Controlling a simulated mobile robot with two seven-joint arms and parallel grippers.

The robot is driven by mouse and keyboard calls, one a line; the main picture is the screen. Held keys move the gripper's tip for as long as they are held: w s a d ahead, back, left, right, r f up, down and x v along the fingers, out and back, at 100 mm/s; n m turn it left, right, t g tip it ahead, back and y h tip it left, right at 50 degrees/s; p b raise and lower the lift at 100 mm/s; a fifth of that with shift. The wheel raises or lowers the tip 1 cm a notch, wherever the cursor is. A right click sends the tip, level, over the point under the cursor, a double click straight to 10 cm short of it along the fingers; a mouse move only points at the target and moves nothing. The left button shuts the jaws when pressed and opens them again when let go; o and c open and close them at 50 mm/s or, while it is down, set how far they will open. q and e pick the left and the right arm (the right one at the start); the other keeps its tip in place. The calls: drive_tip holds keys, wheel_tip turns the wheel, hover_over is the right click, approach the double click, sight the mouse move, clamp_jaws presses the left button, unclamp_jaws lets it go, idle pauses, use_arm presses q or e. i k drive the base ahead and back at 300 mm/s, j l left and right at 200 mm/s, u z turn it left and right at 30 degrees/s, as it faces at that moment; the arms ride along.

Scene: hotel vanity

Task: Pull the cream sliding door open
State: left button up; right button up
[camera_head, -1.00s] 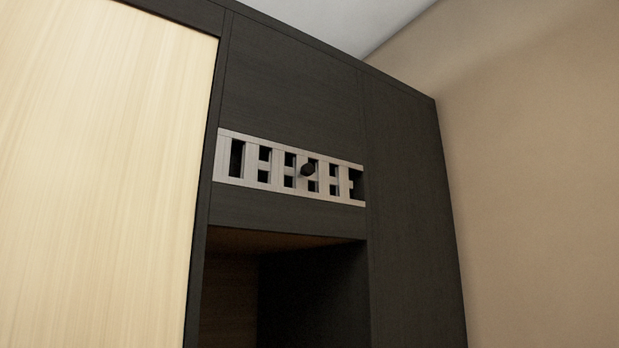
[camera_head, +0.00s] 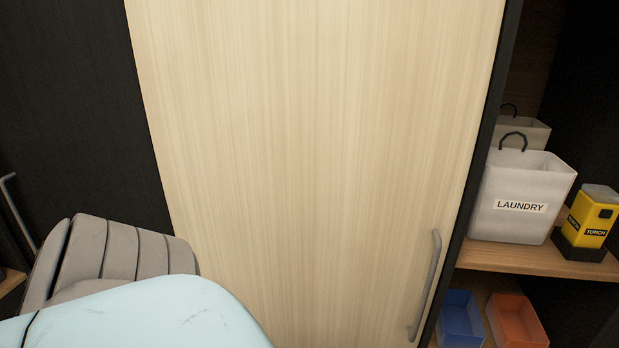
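The cream sliding door (camera_head: 310,130) fills the middle of the head view, a tall pale wood-grain panel. A grey vertical bar handle (camera_head: 427,285) is fixed near its right edge, low in the view. The door's right edge meets a dark upright post beside open shelves. A dark panel borders its left edge. Neither gripper shows in the view, so nothing is seen touching the handle.
A light-blue surface (camera_head: 150,318) and a grey ribbed chair back (camera_head: 115,255) stand in front at lower left. At right, shelves hold a white laundry bin (camera_head: 520,195), a yellow torch (camera_head: 588,220), a blue bin (camera_head: 460,318) and an orange bin (camera_head: 516,322).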

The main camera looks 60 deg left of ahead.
sight(315, 157)
drive_tip(key=u, duration=1.85)
drive_tip(key=i+u, duration=0.25)
drive_tip(key=k, duration=0.1)
